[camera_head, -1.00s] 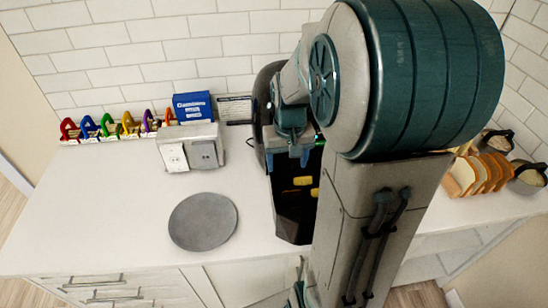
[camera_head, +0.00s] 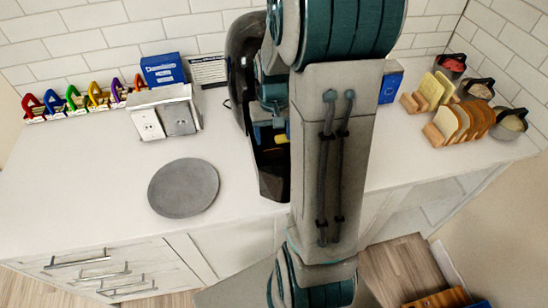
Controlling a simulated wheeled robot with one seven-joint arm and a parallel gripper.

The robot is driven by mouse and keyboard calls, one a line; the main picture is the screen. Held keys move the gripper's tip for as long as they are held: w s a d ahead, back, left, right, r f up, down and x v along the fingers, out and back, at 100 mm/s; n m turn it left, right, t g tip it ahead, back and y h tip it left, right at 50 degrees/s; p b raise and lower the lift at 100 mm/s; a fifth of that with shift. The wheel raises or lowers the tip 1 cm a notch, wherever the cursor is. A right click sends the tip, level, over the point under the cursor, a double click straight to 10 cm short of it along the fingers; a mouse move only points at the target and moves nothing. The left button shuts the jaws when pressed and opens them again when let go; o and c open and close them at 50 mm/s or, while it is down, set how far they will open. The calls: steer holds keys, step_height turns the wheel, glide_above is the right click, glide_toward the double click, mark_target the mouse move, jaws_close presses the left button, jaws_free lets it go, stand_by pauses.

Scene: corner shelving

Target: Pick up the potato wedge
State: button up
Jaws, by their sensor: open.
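A black appliance (camera_head: 273,185), open at the front like an air-fryer basket, stands on the white counter behind my arm. A small yellow piece inside it looks like the potato wedge (camera_head: 281,139); most of it is hidden by my arm. My gripper (camera_head: 264,132) points down at the appliance's opening, close to the yellow piece. My gripper is open, and its fingertips are small and partly hidden. I cannot tell whether they touch the piece.
A grey round plate (camera_head: 184,187) lies on the counter left of the appliance. A socket box (camera_head: 165,115), a blue box (camera_head: 162,70) and coloured letter-like clips (camera_head: 75,98) stand behind it.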

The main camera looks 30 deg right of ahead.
mark_target(273, 150)
steer(key=shift+f+b, duration=2)
steer(key=shift+f, duration=1)
steer(key=shift+r, duration=0.1)
steer(key=c, duration=0.7)
